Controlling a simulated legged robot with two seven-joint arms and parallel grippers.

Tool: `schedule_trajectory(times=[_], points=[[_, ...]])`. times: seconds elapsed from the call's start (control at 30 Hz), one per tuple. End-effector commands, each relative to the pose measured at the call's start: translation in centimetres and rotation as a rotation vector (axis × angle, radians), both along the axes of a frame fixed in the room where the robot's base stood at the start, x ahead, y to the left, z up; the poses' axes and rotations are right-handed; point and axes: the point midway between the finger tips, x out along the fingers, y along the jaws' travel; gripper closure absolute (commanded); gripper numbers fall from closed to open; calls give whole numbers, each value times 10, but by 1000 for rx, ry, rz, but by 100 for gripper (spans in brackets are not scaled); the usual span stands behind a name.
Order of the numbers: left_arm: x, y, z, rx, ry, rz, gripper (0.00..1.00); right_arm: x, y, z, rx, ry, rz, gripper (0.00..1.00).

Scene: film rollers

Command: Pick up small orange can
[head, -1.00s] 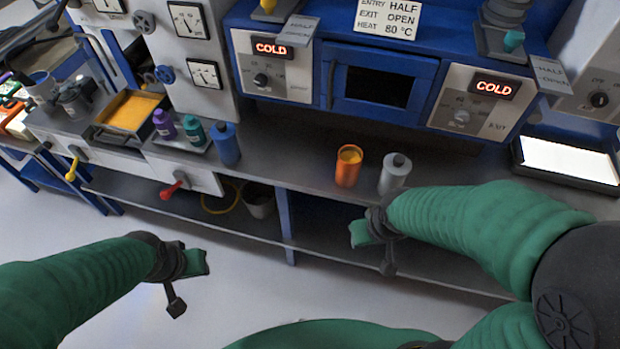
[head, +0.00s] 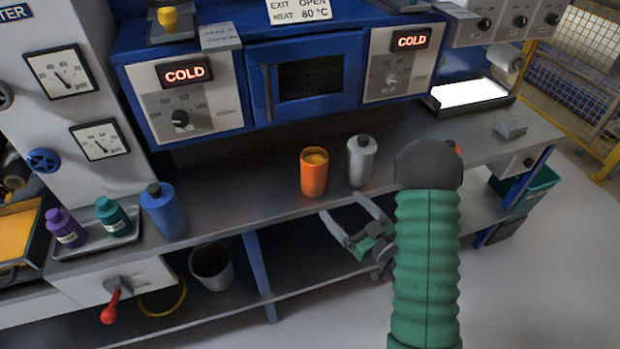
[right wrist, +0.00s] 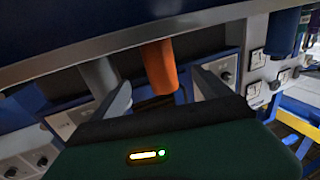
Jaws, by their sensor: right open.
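The small orange can (head: 314,176) stands upright on the grey bench top, near its front edge, with an orange-yellow top. My right gripper (head: 338,222) is open and empty, in front of and below the bench edge, a little right of the can. In the right wrist view the orange can (right wrist: 160,66) shows beyond and between the open fingers (right wrist: 165,92), partly cut off by the bench edge. The gripper is apart from the can. My left gripper is not in view.
A grey bottle (head: 360,162) stands close to the right of the can. A blue bottle (head: 163,210) stands farther left, beside a tray of purple and teal bottles. The bench front edge and lower shelf (head: 330,272) lie near my right gripper.

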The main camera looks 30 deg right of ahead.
Motion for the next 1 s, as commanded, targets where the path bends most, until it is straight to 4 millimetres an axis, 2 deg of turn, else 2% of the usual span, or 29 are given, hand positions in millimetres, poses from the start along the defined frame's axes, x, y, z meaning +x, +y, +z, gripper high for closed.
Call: schedule_trajectory(times=[0.03, 0.23, 0.3, 0.47, 0.7, 0.8, 0.97, 1.0], points=[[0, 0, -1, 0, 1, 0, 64, 14, 2, 1, -4, -5, 6, 12], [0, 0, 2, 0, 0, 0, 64, 66, 4, 1, -1, -3, 4, 12], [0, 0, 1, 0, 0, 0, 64, 79, 3, 0, -2, -1, 3, 12], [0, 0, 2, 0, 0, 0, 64, 96, 3, 0, 0, 1, 2, 12], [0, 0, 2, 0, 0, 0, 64, 136, 3, 3, -1, 1, 2, 12], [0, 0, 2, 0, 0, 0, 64, 143, 3, 3, 0, 2, -1, 12], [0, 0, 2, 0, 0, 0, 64, 142, 3, 3, 0, 2, -1, 12], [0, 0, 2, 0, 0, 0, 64, 142, 3, 3, 0, 2, -1, 16]])
